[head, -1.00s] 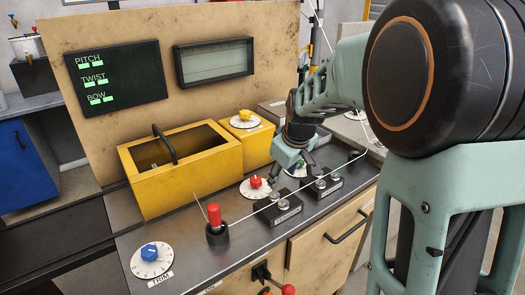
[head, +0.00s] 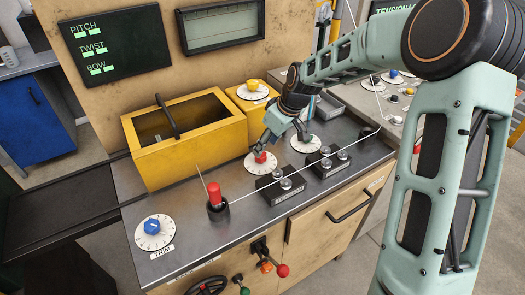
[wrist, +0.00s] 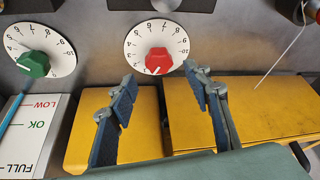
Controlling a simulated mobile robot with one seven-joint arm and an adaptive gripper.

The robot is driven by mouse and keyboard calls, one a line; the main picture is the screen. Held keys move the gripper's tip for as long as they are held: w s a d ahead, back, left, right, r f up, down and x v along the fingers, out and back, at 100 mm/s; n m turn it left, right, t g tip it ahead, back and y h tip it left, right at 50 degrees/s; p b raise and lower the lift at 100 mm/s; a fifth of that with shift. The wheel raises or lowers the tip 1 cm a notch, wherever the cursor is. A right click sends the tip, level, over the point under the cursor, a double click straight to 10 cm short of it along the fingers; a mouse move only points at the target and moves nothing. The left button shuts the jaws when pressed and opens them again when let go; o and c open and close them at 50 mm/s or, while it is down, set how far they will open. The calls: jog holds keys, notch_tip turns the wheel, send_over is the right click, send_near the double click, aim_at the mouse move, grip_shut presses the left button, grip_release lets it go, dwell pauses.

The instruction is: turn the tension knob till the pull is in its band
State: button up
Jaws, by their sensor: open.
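A red knob (head: 260,157) stands on a white numbered dial on the metal worktop, and it also shows in the wrist view (wrist: 158,60). My gripper (head: 264,139) is open just above it. In the wrist view the fingertips of my gripper (wrist: 160,74) spread either side of the red knob, and no contact is visible. A green knob (wrist: 34,64) on a similar dial is beside it. A panel headed "TENSION" (head: 394,10) is cut off and mostly hidden by my arm. No label tying the red knob to tension is readable, nor is the pull reading.
Black roller blocks (head: 281,189) carry a white wire close to the red knob. A red-handled post (head: 215,194) and blue trim knob (head: 152,226) stand to the left. An open yellow bin (head: 185,145) and a yellow knob (head: 252,85) are behind.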

aim_at(261, 158)
jog(key=shift+x, duration=2.8)
jog(key=shift+c, duration=0.3)
jog(key=shift+r, duration=0.1)
jog(key=c, duration=1.1)
jog(key=shift+o, duration=0.2)
jog(key=shift+f+m+b, duration=0.2)
jog(key=shift+m+b, duration=0.1)
jog(key=shift+b, duration=0.15)
jog(key=shift+a+f+m+t+h+b, duration=0.1)
jog(key=shift+m+t+h+b, duration=0.25)
jog(key=shift+m+b, duration=0.65)
jog(key=m+h+b, duration=0.1)
jog(key=m+b, duration=0.1)
jog(key=b, duration=0.1)
jog(key=shift+m+t, duration=0.3)
jog(key=shift+t, duration=0.05)
jog(key=shift+r, duration=0.25)
